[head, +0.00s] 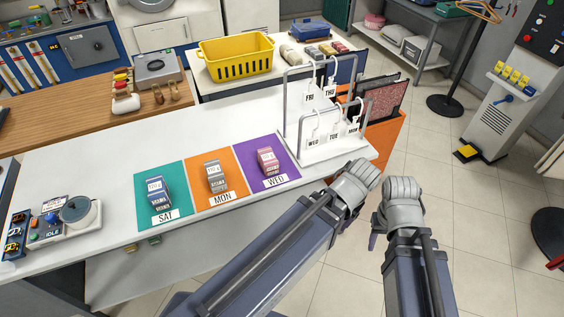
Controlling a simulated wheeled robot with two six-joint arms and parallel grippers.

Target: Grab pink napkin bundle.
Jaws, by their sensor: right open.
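The pink napkin bundle (267,160) lies on the purple WED mat (283,171) on the white counter, with a pale band around it. My left arm reaches in from below; its gripper (357,184) is beside the counter's front right corner, right of the bundle and apart from it. The left fingers are hidden behind the wrist. My right gripper (376,236) is open, off the counter over the floor, further right of the bundle; only a dark finger part shows below its grey wrist. Neither gripper touches the bundle.
A blue bundle (157,192) lies on the green SAT mat and a grey bundle (216,177) on the orange MON mat. A white rack (312,108) with labelled hangers stands at the counter's right end. A yellow basket (237,58) and more bundles stand behind.

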